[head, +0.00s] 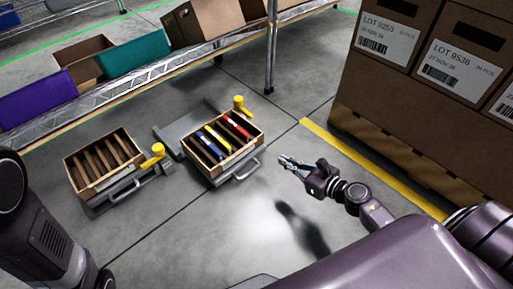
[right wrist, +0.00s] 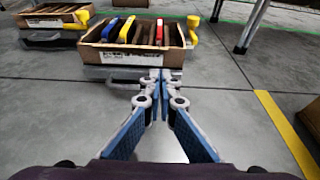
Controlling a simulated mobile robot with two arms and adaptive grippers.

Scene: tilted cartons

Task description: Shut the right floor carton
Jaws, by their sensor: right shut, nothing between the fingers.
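The right floor carton (head: 240,158) is an open-topped brown box with dividers and blue, yellow and red items inside. It sits tilted on a grey metal stand with a handle (head: 245,170) at its front and a yellow knob (head: 240,103) at its back corner. My right gripper (head: 283,160) is shut and empty, to the right of this carton and apart from it. In the right wrist view the shut fingertips (right wrist: 160,76) point at the carton's front wall (right wrist: 128,57). My left gripper is out of view; only part of my left arm shows.
The left floor carton (head: 116,177), open with dividers, sits on a similar stand with a yellow knob (head: 153,155). A metal rack holding purple (head: 38,98) and teal (head: 133,54) bins stands behind. Stacked labelled boxes (head: 420,100) stand right, beyond a yellow floor line (head: 375,170).

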